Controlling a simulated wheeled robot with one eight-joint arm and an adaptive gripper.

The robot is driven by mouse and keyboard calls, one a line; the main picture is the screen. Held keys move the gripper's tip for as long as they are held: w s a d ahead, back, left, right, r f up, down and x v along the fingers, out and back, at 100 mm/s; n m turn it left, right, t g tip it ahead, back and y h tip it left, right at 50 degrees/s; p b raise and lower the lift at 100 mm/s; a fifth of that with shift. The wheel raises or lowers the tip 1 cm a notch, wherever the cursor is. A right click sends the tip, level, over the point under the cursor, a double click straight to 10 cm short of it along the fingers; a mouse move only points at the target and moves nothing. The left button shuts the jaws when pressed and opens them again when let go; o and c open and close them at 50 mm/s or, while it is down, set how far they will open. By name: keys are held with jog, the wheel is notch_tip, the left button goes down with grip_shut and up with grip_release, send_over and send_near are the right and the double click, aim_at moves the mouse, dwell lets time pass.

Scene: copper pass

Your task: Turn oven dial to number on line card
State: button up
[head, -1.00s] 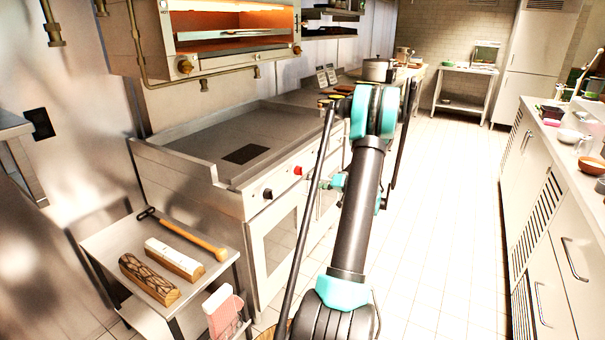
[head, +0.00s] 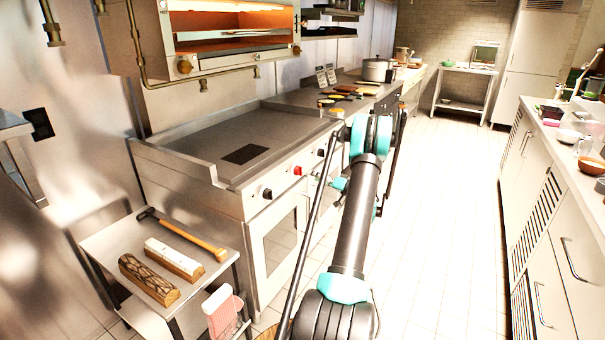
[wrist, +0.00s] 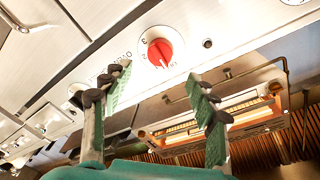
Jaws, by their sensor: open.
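The red oven dial (wrist: 160,52) sits on the white front panel in the wrist view, with printed numbers and lettering around it. A "2" and a "3" show on its left; the marks below it are too small to read surely. A pale pointer line shows on its lower part. My gripper (wrist: 158,80) is open, its two fingers apart just short of the dial, with nothing between them. In the head view the red dial (head: 298,170) is on the range front, left of my arm. Two small cards (head: 326,76) stand on the back counter; their print is unreadable.
Black knobs (head: 267,193) flank the red dial. A lit overhead oven (head: 235,65) hangs above the griddle (head: 245,152). The tiled aisle (head: 440,220) on the right is clear.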

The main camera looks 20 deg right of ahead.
aim_at(299, 171)
jog(key=x, duration=0.8)
jog(key=c, duration=1.2)
